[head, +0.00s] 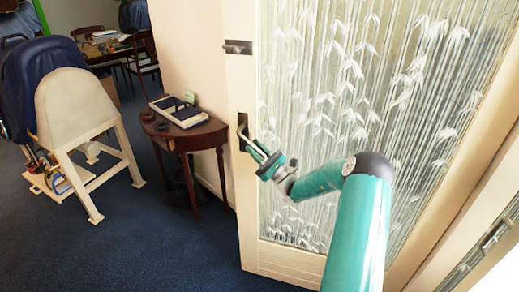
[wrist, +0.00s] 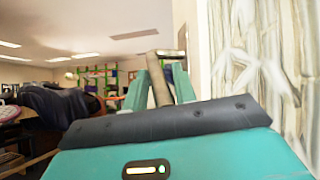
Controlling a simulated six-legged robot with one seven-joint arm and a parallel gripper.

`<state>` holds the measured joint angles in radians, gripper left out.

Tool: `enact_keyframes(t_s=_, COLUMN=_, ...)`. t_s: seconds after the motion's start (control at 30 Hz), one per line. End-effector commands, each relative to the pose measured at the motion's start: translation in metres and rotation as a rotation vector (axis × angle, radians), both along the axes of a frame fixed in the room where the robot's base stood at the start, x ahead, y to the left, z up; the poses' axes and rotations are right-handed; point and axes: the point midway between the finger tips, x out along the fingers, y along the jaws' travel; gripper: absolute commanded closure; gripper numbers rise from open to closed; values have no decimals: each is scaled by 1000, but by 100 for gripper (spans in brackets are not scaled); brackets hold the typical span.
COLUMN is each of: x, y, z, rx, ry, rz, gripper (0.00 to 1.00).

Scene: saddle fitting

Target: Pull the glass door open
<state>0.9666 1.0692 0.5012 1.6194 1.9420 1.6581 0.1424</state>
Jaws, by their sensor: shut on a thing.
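The glass door (head: 340,110) has a cream frame and a large pane with a white leaf pattern. It stands at the right in the head view, and its patterned pane also fills the right of the wrist view (wrist: 255,70). The metal door handle (head: 241,121) is on the left stile. My gripper (head: 258,152) is at that handle, shut on it. In the wrist view the handle (wrist: 168,78) rises between the teal fingers.
A dark wooden side table (head: 190,138) with a flat case on top stands just left of the door. A cream saddle stand (head: 85,115) with a dark blue saddle is farther left. Blue carpet (head: 170,245) is clear in front. A metal latch (head: 238,47) sits above the handle.

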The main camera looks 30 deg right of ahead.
Motion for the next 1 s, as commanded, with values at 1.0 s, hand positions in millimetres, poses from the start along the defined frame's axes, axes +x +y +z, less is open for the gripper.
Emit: enact_keyframes(t_s=1.0, x=-18, y=-8, z=-15, rx=1, ry=-1, rz=2, gripper=62)
